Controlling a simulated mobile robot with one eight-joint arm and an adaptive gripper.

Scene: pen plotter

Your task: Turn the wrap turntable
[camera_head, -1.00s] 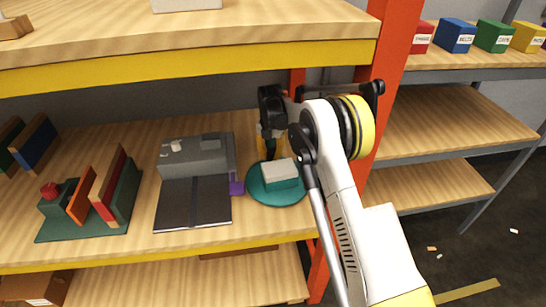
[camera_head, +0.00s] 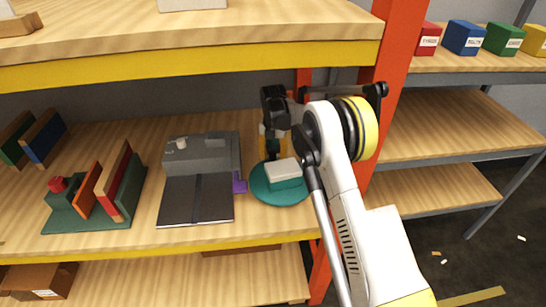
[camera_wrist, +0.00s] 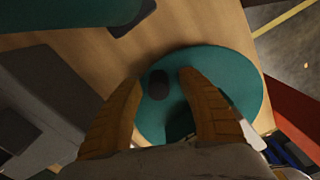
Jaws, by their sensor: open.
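The wrap turntable (camera_head: 262,194) is a round teal disc on the middle shelf, near the orange post. A teal block with a pale top (camera_head: 283,171) sits on it in the head view. My gripper (camera_head: 268,153) points down at the disc's far side, behind the block, its fingertips partly hidden. In the wrist view the disc (camera_wrist: 235,85) lies under my gripper (camera_wrist: 159,79). The two orange-brown fingers are apart, with a dark rounded knob (camera_wrist: 158,85) between their tips. Gaps show beside the knob; whether either finger touches it is unclear.
A grey machine (camera_head: 203,155) with a dark flat bed stands left of the turntable, a small purple part (camera_head: 239,183) between them. A green rack (camera_head: 95,200) stands farther left. The orange post (camera_head: 388,85) is close on the right. The upper shelf (camera_head: 200,50) overhangs.

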